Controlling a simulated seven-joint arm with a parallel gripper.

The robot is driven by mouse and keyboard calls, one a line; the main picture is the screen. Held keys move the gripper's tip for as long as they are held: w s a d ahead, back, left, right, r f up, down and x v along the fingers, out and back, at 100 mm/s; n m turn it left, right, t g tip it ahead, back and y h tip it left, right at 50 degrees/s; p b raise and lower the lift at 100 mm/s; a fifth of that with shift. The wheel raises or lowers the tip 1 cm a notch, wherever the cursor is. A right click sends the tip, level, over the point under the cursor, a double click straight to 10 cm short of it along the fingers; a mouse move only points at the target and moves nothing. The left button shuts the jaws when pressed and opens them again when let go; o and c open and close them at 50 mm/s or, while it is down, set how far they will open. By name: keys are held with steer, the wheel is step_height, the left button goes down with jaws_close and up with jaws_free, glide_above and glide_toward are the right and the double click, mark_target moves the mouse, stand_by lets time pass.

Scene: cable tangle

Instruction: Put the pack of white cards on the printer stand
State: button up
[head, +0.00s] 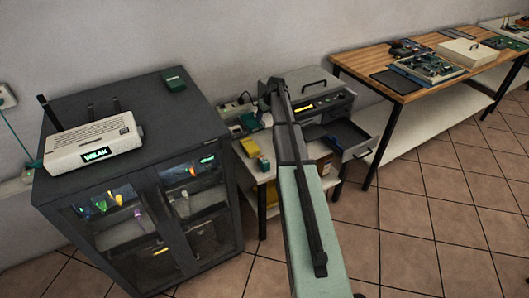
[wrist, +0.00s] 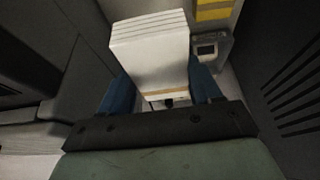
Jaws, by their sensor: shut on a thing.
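My gripper (wrist: 165,88) is shut on the pack of white cards (wrist: 148,42) in the wrist view. The pack is a white block with thin layered lines along its far edge and a tan band near its base, held between two blue fingers. The printer stand (head: 318,152) is a pale-topped table with dark legs, partly behind my arm. A grey printer (head: 335,100) with a lit display stands on it.
A drawer (head: 352,140) sticks out at the printer's front right. Small green boxes (head: 250,147) sit at the stand's left. A dark glass-fronted cabinet (head: 150,190) with a white router (head: 93,146) stands left. A wooden workbench (head: 385,60) stands right, with open tiled floor before it.

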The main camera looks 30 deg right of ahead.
steer(key=f, duration=0.2)
steer(key=shift+w+d+f, duration=0.35)
steer(key=shift+w+d, duration=0.05)
steer(key=shift+f, duration=4.7)
steer(key=shift+f, duration=0.1)
steer(key=o, duration=1.1)
steer(key=v, duration=1.2)
